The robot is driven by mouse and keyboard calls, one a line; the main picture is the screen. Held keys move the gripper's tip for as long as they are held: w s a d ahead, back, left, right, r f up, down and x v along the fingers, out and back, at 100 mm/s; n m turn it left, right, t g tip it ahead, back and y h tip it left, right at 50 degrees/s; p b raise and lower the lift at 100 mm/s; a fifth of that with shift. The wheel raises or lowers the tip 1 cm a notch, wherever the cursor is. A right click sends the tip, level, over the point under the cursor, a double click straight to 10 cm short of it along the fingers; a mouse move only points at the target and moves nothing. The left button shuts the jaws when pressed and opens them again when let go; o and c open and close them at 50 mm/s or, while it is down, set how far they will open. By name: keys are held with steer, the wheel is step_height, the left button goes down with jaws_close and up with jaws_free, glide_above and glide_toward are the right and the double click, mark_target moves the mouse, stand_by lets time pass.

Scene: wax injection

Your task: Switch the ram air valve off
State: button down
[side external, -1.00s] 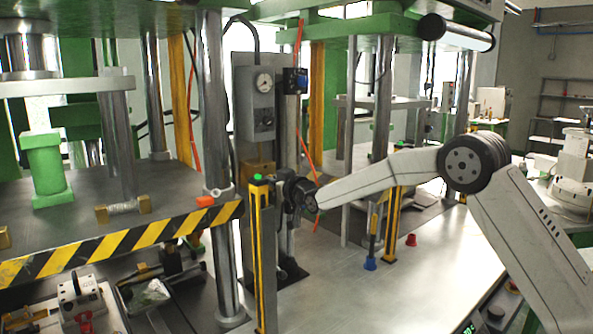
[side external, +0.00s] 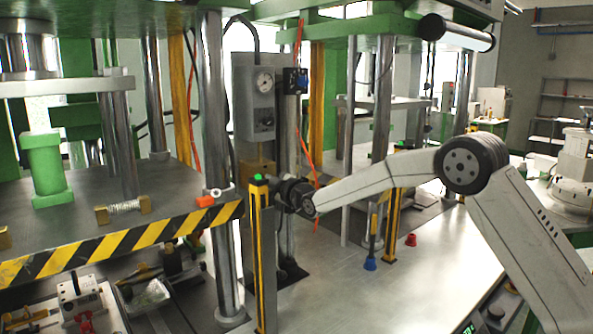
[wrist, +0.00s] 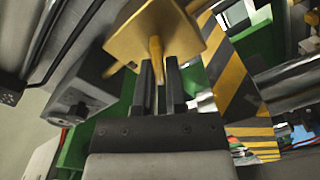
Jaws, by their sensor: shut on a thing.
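The ram air valve is a brass block (wrist: 165,28) with a slim brass lever (wrist: 156,48) sticking out toward me in the wrist view. My gripper (wrist: 159,70) is shut on the lever, with a dark finger on each side of it. In the side view, the brass block (side external: 258,171) sits below a grey control box (side external: 262,100) with a round gauge. The wrist is beside a yellow-and-black post there. The fingertips and lever are too small and covered to make out in that view.
The post (side external: 264,255) with a green cap stands close in front of my wrist. A striped hazard bar (side external: 120,247) edges the press table at left. Steel columns stand around.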

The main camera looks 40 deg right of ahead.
steer(key=n, duration=0.6)
steer(key=shift+f+n, duration=0.3)
steer(key=shift+f, duration=0.05)
steer(key=c, duration=0.7)
jaws_free()
steer(key=shift+s, duration=0.2)
steer(key=s, duration=0.7)
steer(key=shift+s, duration=0.2)
steer(key=shift+s, duration=0.1)
